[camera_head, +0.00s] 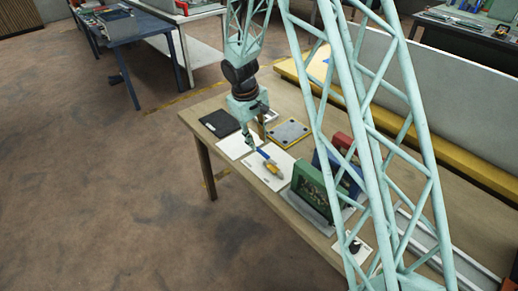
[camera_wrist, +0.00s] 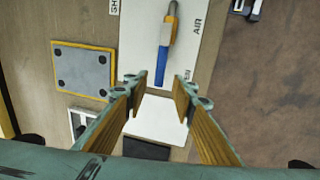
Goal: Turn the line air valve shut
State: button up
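The air valve has a brass body and a blue lever (camera_head: 263,154) and lies on a white plate (camera_head: 283,161) on the wooden table. In the wrist view the blue lever (camera_wrist: 162,68) and brass body (camera_wrist: 169,30) line up along the white plate (camera_wrist: 191,46), beside partly cut-off lettering that reads "AIR". My gripper (camera_head: 255,138) hangs over the table close to the lever end of the valve. In the wrist view my gripper (camera_wrist: 159,88) is open and empty, and the lever end shows just beyond the gap between the fingers, apparently not touched.
A grey pad on a yellow-edged plate (camera_head: 288,132) lies beside the valve; it also shows in the wrist view (camera_wrist: 83,70). A black pad (camera_head: 220,123) lies at the table's far end. Green (camera_head: 312,186) and blue (camera_head: 338,172) upright cases stand nearer. A yellow-edged bench runs behind.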

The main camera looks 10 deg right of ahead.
aim_at(260, 150)
jog(key=shift+w+d+f, duration=0.1)
jog(key=shift+d+f, duration=0.15)
jog(key=shift+f, duration=0.95)
jog(key=shift+w+d+f, duration=0.1)
jog(key=shift+d+f, duration=0.1)
jog(key=shift+f, duration=1)
grip_shut()
